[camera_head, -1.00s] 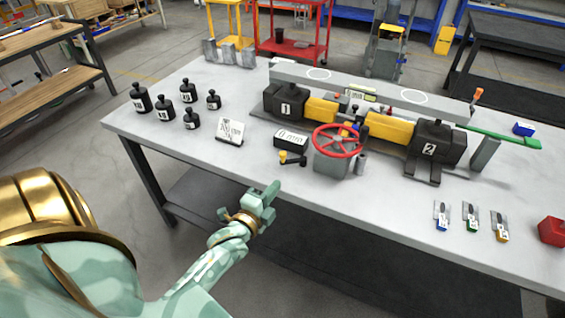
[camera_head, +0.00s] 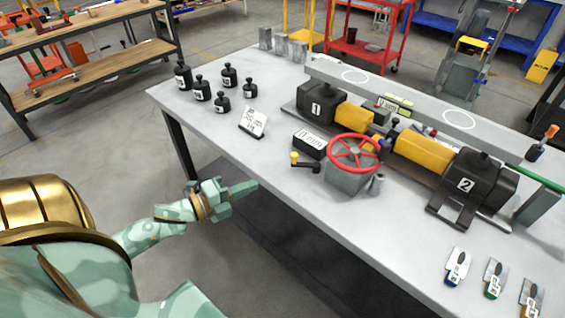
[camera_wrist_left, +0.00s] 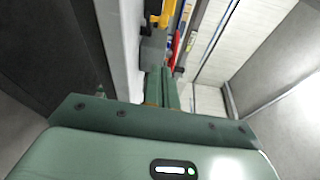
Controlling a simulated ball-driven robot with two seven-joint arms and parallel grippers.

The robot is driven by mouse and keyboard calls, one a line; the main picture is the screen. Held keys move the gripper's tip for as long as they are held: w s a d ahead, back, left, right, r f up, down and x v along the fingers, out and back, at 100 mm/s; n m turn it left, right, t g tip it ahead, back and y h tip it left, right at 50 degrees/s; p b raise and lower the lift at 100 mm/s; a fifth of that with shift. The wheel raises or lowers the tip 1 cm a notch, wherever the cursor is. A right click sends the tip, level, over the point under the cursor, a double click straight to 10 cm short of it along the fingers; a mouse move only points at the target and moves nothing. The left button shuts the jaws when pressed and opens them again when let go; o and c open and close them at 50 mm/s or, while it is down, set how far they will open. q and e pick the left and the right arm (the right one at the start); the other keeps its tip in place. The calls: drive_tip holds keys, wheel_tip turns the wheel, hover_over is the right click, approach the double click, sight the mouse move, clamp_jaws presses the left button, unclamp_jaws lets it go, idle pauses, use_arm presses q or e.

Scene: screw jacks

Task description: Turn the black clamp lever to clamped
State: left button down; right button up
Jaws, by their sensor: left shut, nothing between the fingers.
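A short black lever with a yellow knob (camera_head: 295,157) is at the table's front edge, left of the red handwheel (camera_head: 354,153). I cannot tell for sure whether it is the clamp lever. The handwheel sits on a grey block (camera_head: 347,180). My left gripper (camera_head: 252,186) is shut and empty, just off the table's front edge, left of the lever and apart from it, pointing right. In the left wrist view its fingers (camera_wrist_left: 162,88) are together, with a yellow part (camera_wrist_left: 160,20) and a red part (camera_wrist_left: 175,48) ahead. My right gripper is not in view.
A black display box (camera_head: 309,143) and a white card (camera_head: 253,122) stand near the lever. Black jack blocks 1 (camera_head: 318,106) and 2 (camera_head: 466,186) flank yellow sections under a long grey beam (camera_head: 400,98). Several black weights (camera_head: 202,90) stand left. Bare table (camera_head: 270,80) lies between.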

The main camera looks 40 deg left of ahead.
use_arm(q)
drive_tip(key=n+b, duration=0.1)
drive_tip(key=b, duration=0.1)
approach(305, 163)
drive_tip(key=d+r, duration=0.2)
drive_tip(key=shift+s+d+r+h, duration=0.2)
drive_tip(key=shift+d+r+h, duration=0.05)
drive_tip(key=shift+d+h, duration=0.05)
drive_tip(key=w, duration=0.1)
drive_tip(key=w+a+b, duration=0.1)
drive_tip(key=w, duration=0.1)
drive_tip(key=shift+a+f, duration=0.15)
drive_tip(key=shift+a, duration=0.05)
drive_tip(key=shift+w+a, duration=0.15)
drive_tip(key=shift+w, duration=0.1)
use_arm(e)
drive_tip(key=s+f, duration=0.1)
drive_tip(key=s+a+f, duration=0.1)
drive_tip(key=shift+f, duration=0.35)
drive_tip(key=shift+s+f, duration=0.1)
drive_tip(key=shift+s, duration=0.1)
